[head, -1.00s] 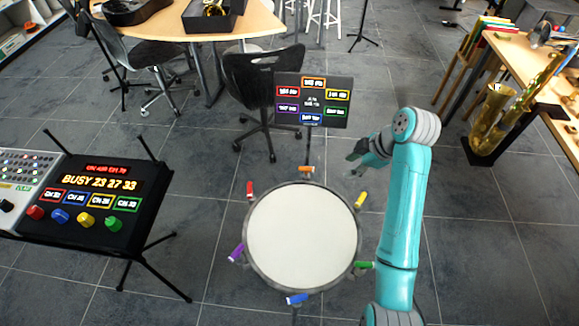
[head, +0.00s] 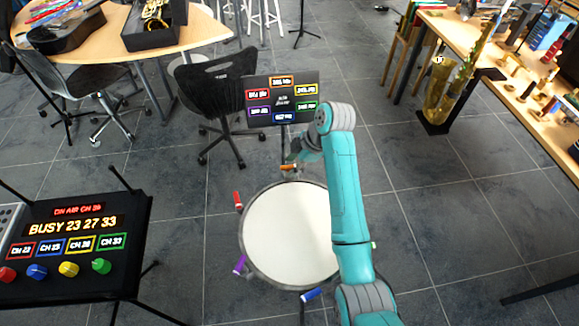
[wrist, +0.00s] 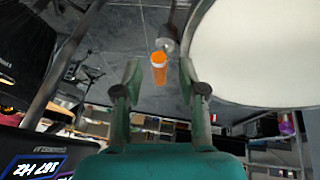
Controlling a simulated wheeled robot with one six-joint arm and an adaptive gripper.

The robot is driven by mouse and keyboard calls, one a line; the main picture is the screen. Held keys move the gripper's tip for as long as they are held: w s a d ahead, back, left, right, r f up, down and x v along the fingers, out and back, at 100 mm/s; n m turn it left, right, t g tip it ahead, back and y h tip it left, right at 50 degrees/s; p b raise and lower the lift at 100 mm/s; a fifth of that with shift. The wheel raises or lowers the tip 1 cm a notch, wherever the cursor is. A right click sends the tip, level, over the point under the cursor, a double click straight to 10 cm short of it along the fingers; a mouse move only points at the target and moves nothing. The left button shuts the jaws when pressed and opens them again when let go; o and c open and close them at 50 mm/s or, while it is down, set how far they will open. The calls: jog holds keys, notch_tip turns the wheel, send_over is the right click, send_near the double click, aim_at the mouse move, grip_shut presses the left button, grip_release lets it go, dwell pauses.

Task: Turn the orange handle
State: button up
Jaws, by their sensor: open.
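The orange handle (head: 288,167) sticks out from the far rim of the round white drum (head: 285,232). In the wrist view the orange handle (wrist: 158,62) shows between the two fingertips, with its grey mount behind it. My gripper (head: 292,155) is at the far side of the drum, close to the orange handle. In the wrist view my gripper (wrist: 159,74) is open, one finger on each side of the handle, with gaps visible. I cannot tell how far the fingertips reach along it.
A red handle (head: 238,200), a purple handle (head: 239,265) and a blue handle (head: 311,295) sit around the drum. My arm covers its right side. A black sign board (head: 282,98) stands behind the gripper. A console (head: 70,240) is at left. Open floor lies right.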

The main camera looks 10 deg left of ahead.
jog(key=shift+x, duration=1.25)
grip_shut()
